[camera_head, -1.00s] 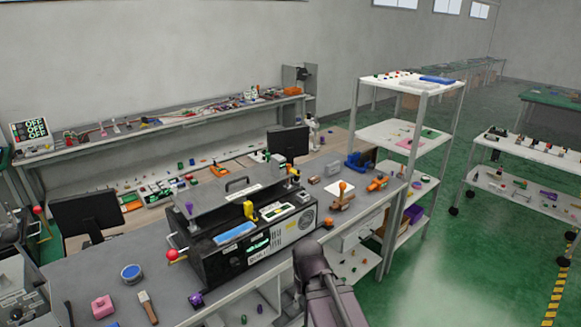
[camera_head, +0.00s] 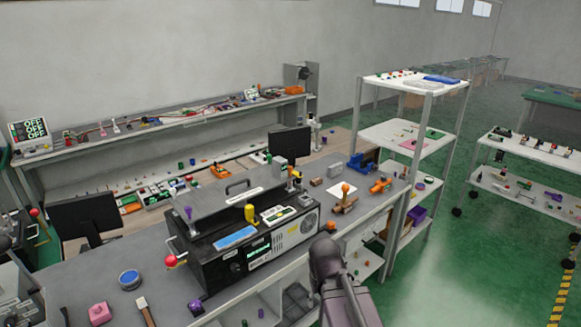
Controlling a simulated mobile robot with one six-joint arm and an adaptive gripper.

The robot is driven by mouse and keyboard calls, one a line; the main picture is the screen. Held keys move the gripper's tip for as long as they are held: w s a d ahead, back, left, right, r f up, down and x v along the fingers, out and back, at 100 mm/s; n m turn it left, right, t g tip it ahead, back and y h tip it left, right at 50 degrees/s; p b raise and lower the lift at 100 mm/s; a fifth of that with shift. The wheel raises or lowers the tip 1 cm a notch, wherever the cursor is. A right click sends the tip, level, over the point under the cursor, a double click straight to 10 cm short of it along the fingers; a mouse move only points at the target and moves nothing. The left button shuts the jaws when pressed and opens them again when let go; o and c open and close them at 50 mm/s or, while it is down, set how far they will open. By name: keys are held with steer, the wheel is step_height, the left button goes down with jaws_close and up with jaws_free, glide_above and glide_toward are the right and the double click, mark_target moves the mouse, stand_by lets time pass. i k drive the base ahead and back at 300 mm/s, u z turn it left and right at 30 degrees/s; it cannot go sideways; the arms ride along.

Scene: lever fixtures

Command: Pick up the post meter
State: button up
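I cannot tell for sure which thing is the post meter. A black boxy machine (camera_head: 207,268) stands on the grey bench, with a green-lit display on its front. On it are a yellow upright piece (camera_head: 250,213), a white panel with a small dark screen (camera_head: 277,214) and a purple-topped lever (camera_head: 188,213). A red-ball lever (camera_head: 171,261) sticks out at its left. My dark arm rises at the bottom centre, in front of the bench edge. My gripper's fingers do not show, so what they hold is hidden.
A white shelf rack (camera_head: 410,85) stands right of the bench. Green floor (camera_head: 450,270) is open at the right.

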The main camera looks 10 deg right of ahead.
mark_target(278, 165)
steer(key=i, duration=0.95)
steer(key=u, duration=0.05)
